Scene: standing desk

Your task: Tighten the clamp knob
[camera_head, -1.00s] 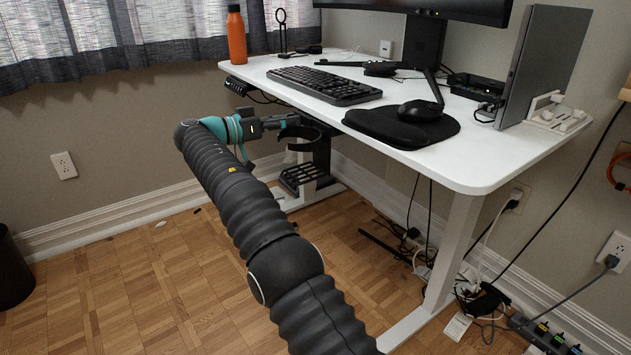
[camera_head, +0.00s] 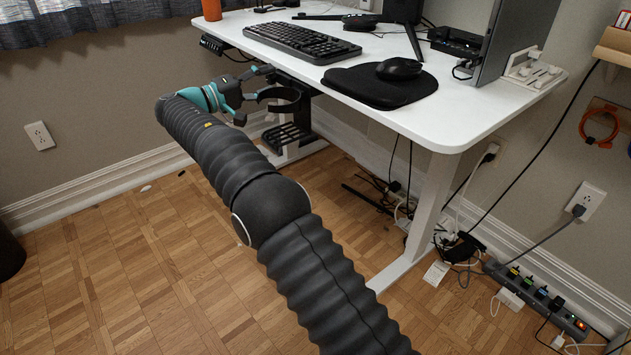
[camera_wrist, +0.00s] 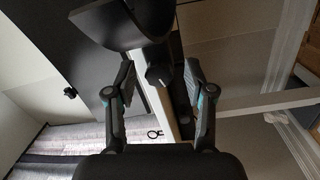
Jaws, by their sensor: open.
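The clamp knob (camera_wrist: 158,74) is a small dark cylinder under the desk, seen in the wrist view beside a black curved holder (camera_wrist: 106,24). My gripper (camera_wrist: 159,70) is open, with one finger on each side of the knob. Gaps show between the knob and both fingers, and I see no contact. In the head view my gripper (camera_head: 257,94) is at the desk's front edge, just left of the black open ring of the holder (camera_head: 284,92). The knob cannot be made out there.
The white desk (camera_head: 452,124) carries a keyboard (camera_head: 301,42), a mouse on a black pad (camera_head: 376,92) and a grey panel. A black slotted bracket (camera_head: 286,136) hangs below the holder. Cables and a power strip (camera_head: 540,297) lie at right.

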